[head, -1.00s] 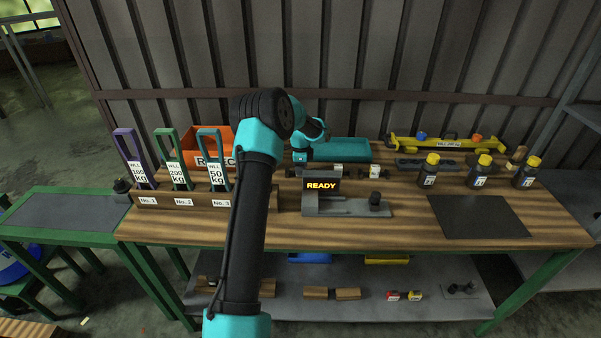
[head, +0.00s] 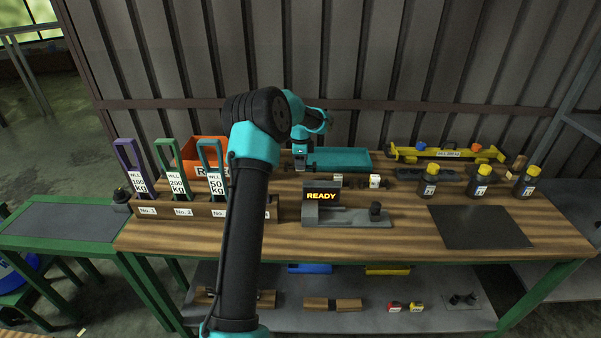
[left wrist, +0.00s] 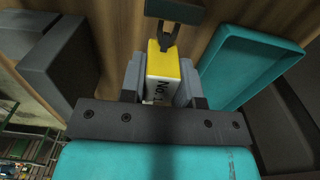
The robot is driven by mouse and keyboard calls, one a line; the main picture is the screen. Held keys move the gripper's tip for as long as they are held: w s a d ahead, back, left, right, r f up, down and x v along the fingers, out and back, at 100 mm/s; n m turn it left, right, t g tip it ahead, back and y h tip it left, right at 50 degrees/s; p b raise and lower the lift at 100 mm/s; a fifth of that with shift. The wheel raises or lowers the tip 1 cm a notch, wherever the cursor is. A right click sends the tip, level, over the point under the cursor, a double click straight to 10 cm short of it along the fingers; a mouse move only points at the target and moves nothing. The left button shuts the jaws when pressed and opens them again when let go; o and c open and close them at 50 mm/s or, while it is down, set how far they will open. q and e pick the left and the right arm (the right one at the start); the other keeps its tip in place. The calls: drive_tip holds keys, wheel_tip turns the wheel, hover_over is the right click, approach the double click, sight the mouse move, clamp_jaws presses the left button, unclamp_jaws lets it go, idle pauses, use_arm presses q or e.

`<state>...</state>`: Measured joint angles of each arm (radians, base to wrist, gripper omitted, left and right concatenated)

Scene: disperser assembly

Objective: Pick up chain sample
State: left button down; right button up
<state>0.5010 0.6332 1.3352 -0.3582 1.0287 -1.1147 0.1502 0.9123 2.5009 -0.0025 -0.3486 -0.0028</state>
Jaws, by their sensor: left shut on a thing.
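My left gripper (left wrist: 160,88) is shut on a yellow and white block marked "No" (left wrist: 161,75), seen in the left wrist view. A dark forked piece (left wrist: 169,38) is joined to the block's far end; I take this to be the chain sample. In the head view my left gripper (head: 301,168) is at the back of the bench, left of the teal tray; the held block cannot be made out there. My right gripper is in neither view.
The teal tray (head: 340,167) lies close to the gripper's right. An orange bin (head: 187,166) is to its left. A "READY" display stand (head: 322,198) is in front. Tall labelled links stand in a wooden rack (head: 160,211). A dark mat (head: 480,228) lies clear at right.

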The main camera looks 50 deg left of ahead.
use_arm(q)
drive_tip(key=shift+r, duration=1.2)
